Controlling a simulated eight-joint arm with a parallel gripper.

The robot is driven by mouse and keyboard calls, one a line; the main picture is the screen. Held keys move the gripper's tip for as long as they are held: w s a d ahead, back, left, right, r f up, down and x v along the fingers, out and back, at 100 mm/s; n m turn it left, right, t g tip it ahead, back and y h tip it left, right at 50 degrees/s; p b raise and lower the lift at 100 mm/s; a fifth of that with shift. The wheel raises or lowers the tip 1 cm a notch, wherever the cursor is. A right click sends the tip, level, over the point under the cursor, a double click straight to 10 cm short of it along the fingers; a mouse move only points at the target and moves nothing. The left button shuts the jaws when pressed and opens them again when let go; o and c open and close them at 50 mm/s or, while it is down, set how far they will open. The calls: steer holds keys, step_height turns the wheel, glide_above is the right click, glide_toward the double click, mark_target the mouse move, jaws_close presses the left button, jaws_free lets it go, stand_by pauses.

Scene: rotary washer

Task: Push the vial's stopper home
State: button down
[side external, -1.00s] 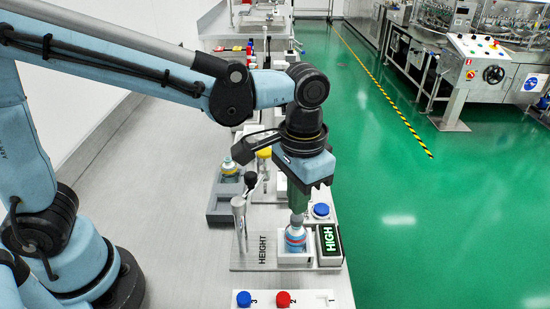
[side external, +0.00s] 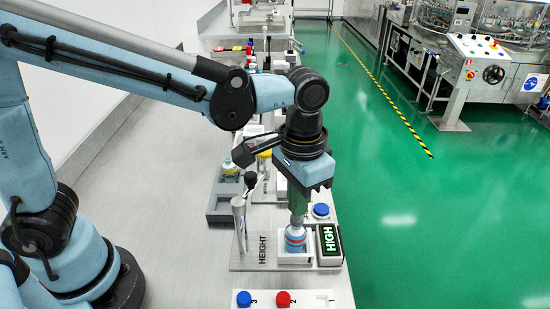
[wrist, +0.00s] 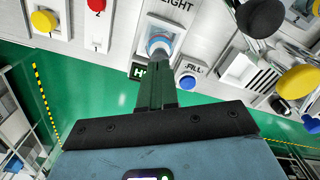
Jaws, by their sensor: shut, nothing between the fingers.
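The vial (side external: 295,243), with blue and pale bands, stands upright in a white square holder (side external: 281,257) on the height station. It also shows in the wrist view (wrist: 160,42). My gripper (side external: 297,222) is shut and empty, pointing straight down over the vial. Its fingertips are at the vial's top and seem to touch it. The fingers hide the stopper, so how deep it sits cannot be told. In the wrist view my gripper (wrist: 158,62) lines up with the vial.
A display (side external: 328,240) beside the holder reads HIGH in green. A blue button (side external: 321,210) is just behind. A metal post (side external: 239,215) stands left of the vial. A blue cap (side external: 243,299) and a red cap (side external: 283,298) sit in front. Another vial (side external: 229,168) stands in a grey tray.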

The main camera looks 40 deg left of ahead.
steer(key=shift+f, duration=0.6)
stand_by(0.5)
stand_by(0.3)
steer(key=shift+r, duration=3.5)
steer(key=w+a+r+n+t, duration=0.25)
steer(key=a+t, duration=0.35)
steer(key=a, duration=0.6)
steer(key=s+a+f+t, duration=0.1)
steer(key=s+a+f, duration=0.4)
steer(key=f, duration=0.1)
steer(key=shift+s+a, duration=0.15)
steer(key=shift+s, duration=0.25)
